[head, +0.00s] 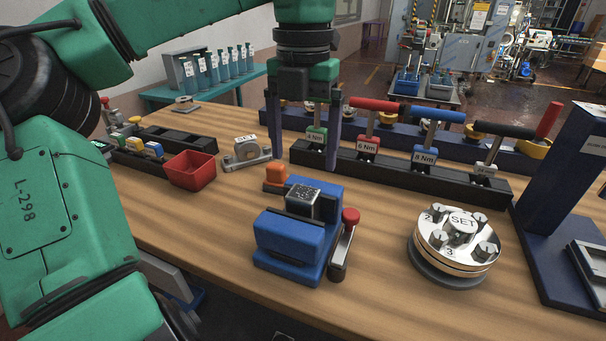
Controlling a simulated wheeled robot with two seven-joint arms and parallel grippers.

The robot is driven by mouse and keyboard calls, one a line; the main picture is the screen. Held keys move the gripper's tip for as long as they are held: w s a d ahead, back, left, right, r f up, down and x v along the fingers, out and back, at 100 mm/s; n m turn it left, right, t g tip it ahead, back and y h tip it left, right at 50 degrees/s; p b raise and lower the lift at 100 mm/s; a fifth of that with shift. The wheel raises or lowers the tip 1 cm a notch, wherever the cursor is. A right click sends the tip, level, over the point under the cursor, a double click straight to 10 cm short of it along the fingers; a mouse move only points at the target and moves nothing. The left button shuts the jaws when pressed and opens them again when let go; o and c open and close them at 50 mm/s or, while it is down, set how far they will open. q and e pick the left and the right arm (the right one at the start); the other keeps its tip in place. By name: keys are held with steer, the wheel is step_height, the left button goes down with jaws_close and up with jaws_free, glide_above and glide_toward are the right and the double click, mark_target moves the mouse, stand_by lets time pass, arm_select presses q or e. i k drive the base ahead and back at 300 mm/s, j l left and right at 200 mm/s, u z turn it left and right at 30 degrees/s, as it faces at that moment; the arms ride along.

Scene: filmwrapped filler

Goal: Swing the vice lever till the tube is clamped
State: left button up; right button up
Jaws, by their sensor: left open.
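A blue vice (289,243) stands on the wooden table near the middle. Its lever (341,253), a grey bar with a red knob, lies along the vice's right side. A dark speckled piece with a pale top (302,203) sits between the jaws and may be the tube; I cannot tell how tightly it is held. My left gripper (304,161) points down beyond the vice, its two fingers spread and nothing held between them. It is apart from the lever. My right gripper is not in view.
Behind the vice a black rack holds torque tools with green, red (374,105), blue (438,114) and black handles. A round metal SET fixture (457,241) stands right. A red bin (191,170) and a small grey gauge (246,152) stand left. The table's front left is bare.

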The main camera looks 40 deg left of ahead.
mark_target(337, 263)
steer(key=k+l, duration=1.2)
steer(key=l, duration=0.15)
